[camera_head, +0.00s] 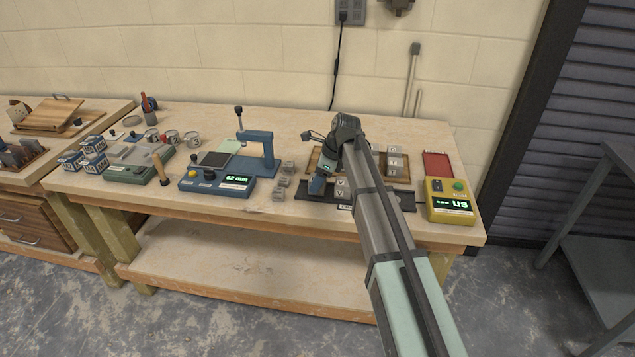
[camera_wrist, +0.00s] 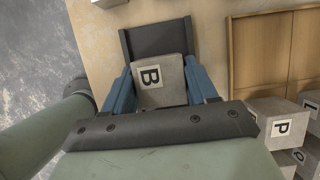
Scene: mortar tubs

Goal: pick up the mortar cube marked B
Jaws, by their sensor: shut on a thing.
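The mortar cube marked B (camera_wrist: 165,70) is a grey block with a white label, seen in the wrist view between the two blue fingers of my gripper (camera_wrist: 163,92). The fingers are shut on its opposite sides. A dark tray or strip (camera_wrist: 155,40) shows just beyond the cube; I cannot tell whether the cube still touches it. In the head view my gripper (camera_head: 318,184) is over the left part of the dark strip (camera_head: 403,201) on the bench, and cube B cannot be made out there.
Cube P (camera_wrist: 280,124) and cube L (camera_wrist: 311,100) are close at the right, by a wooden tray (camera_wrist: 250,50). The head view shows a yellow device (camera_head: 450,200) at right, a blue press (camera_head: 258,150) and loose grey cubes (camera_head: 280,193) at left.

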